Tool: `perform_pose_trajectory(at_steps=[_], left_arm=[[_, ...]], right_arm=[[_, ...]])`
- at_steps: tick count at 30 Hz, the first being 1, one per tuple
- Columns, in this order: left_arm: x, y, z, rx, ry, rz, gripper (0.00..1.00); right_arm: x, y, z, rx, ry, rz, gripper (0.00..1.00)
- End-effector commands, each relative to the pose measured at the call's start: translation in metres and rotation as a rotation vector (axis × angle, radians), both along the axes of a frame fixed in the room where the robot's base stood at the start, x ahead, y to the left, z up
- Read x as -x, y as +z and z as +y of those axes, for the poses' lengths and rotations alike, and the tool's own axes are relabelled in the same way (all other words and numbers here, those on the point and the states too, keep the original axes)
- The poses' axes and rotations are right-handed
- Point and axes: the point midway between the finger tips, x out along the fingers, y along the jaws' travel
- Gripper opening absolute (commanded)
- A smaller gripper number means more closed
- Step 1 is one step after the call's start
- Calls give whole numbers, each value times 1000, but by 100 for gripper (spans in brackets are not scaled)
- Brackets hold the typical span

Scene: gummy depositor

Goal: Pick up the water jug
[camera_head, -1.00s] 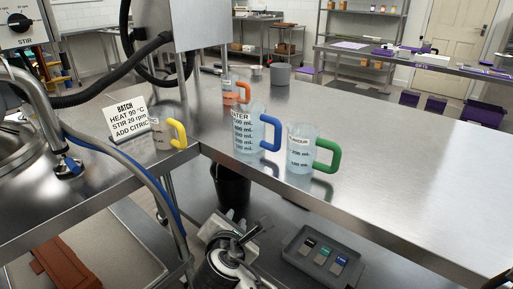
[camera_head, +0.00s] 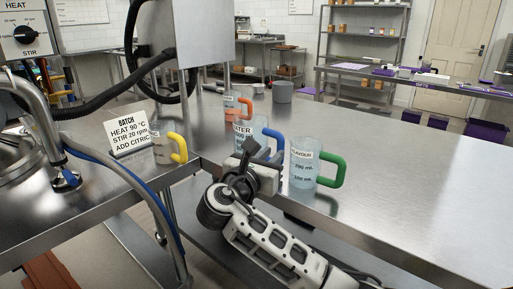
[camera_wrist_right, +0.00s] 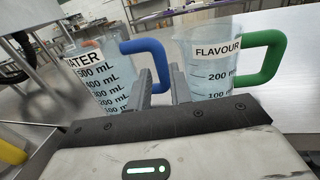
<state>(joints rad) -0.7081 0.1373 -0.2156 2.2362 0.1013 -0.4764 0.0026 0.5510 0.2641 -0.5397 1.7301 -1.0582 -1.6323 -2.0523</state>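The water jug is clear, labelled WATER, with a blue handle; it stands on the steel table in the head view (camera_head: 242,133) and at the left in the wrist view (camera_wrist_right: 97,78). My right gripper (camera_head: 276,162) is at the table's front edge, in front of the jug, hiding its lower part. In the wrist view the two fingers (camera_wrist_right: 160,78) are apart, and the blue handle (camera_wrist_right: 148,46) shows just beyond and between them. I cannot tell whether they touch it. My left gripper is not in view.
The flavour jug (camera_head: 302,165) with a green handle stands close right of my right gripper. A jug with a yellow handle (camera_head: 178,148) and a batch sign (camera_head: 127,133) stand left. An orange-handled jug (camera_head: 230,103) is behind. The table's right side is clear.

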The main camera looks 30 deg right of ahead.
Motion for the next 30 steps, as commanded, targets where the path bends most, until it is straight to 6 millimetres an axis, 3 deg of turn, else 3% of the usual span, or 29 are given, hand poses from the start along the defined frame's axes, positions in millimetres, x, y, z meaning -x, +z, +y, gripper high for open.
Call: perform_pose_trajectory(at_steps=[5,15,21,22,24,30], left_arm=[[0,0,0,0,0,-2,36],[0,-1,0,1,-1,-7,36],[-1,1,-1,2,-1,-11,36],[-1,1,-1,2,-1,-11,36],[-1,1,-1,1,-2,-11,36],[0,1,-1,2,-3,-10,36]], right_arm=[[-5,0,-8,0,0,-1,21],[-27,-1,-46,1,0,-1,21],[-29,0,-47,-1,1,0,21],[-29,-1,-47,-1,1,0,18],[-28,-1,-47,-1,1,0,0],[-28,2,-47,0,2,-6,0]])
